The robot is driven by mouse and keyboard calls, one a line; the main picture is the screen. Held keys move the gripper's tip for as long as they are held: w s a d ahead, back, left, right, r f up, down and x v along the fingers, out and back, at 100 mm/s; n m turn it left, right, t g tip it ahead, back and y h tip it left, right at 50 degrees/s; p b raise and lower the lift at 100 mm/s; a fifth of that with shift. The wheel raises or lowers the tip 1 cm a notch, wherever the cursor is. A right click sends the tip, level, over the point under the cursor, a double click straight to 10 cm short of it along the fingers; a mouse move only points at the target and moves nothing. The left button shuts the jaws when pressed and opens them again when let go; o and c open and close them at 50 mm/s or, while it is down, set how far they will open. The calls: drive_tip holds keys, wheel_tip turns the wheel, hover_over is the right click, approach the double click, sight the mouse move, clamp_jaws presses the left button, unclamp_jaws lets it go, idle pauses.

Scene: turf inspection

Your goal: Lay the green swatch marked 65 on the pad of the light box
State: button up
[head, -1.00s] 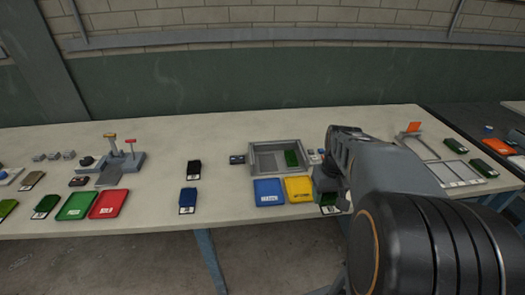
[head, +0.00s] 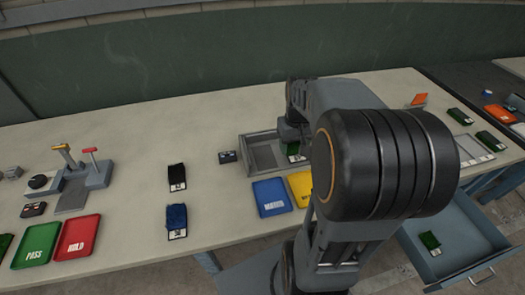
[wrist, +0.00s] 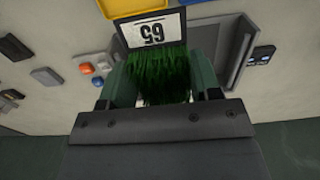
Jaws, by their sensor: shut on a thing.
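The green swatch marked 65 (wrist: 155,65) is held between the two fingers of my gripper (wrist: 160,90) in the wrist view. In the head view my gripper (head: 292,140) is over the right part of a grey open-topped box (head: 252,168), which looks like the light box. The swatch's green edge and label (head: 295,157) show just below the gripper. The pad is hidden. I cannot tell whether the swatch touches the box floor.
Blue (head: 271,197) and yellow (head: 301,188) trays lie in front of the box. Coloured buttons (wrist: 90,70) sit beside it. An open drawer (head: 465,235) holding a green swatch (head: 430,242) juts out at right.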

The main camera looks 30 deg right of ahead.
drive_tip(key=w+a+f, duration=0.3)
drive_tip(key=w, duration=0.3)
drive_tip(key=p, duration=0.1)
hover_over(264, 157)
drive_tip(key=s, duration=0.1)
drive_tip(key=f, duration=0.4)
drive_tip(key=shift+d+f, duration=0.2)
drive_tip(key=shift+f, duration=0.1)
drive_tip(key=shift+w+a+f, duration=0.2)
drive_tip(key=shift+w+f, duration=0.25)
drive_tip(key=shift+f, duration=1.65)
drive_tip(key=shift+f, duration=0.15)
drive_tip(key=o, duration=0.9)
